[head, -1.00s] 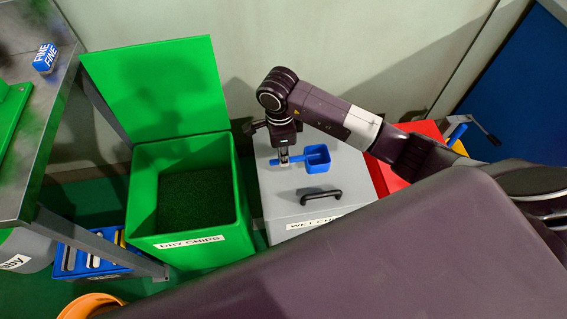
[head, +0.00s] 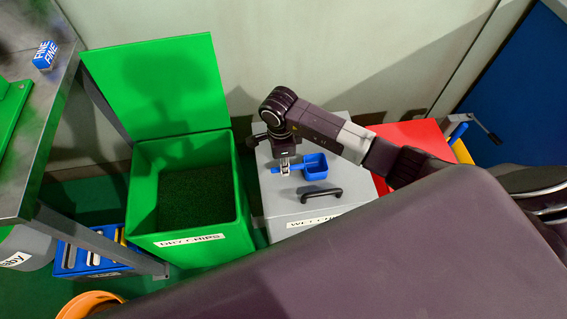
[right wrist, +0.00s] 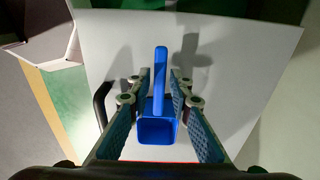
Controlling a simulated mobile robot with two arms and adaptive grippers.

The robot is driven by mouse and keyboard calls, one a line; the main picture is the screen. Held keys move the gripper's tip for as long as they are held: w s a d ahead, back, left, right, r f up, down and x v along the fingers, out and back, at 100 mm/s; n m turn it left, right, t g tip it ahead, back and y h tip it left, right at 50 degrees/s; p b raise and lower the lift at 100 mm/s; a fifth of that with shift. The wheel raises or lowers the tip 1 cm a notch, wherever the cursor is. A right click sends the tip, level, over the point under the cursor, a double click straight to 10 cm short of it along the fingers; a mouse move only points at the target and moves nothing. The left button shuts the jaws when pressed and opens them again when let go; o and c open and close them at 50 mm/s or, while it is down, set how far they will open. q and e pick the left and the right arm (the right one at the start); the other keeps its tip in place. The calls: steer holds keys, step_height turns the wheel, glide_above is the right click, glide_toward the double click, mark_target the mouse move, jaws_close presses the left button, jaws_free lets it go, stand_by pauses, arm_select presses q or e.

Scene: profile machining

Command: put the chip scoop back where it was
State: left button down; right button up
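The blue chip scoop (head: 315,167) lies on the grey lid of the wet chips bin (head: 286,207), behind the lid's black handle. Its bowl points right and its handle left in the head view. My right gripper (head: 285,170) is over the scoop's handle, pointing down. In the right wrist view the scoop (right wrist: 158,128) sits between the two finger pads, with a narrow gap on each side of its handle, so the gripper (right wrist: 160,85) is open around it. My left gripper is not in view.
The green dry chips bin (head: 240,205) stands open to the left, its lid raised. A red bin (head: 405,134) is to the right. The black lid handle (head: 322,193) rises close in front of the scoop. A metal table (head: 52,125) is at far left.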

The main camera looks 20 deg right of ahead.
steer(key=shift+o, duration=0.6)
steer(key=shift+r, duration=0.25)
step_height(320, 180, up, 12)
steer(key=shift+a+b, duration=0.25)
steer(key=shift+b, duration=0.05)
steer(key=shift+f, duration=0.1)
stand_by(1.1)
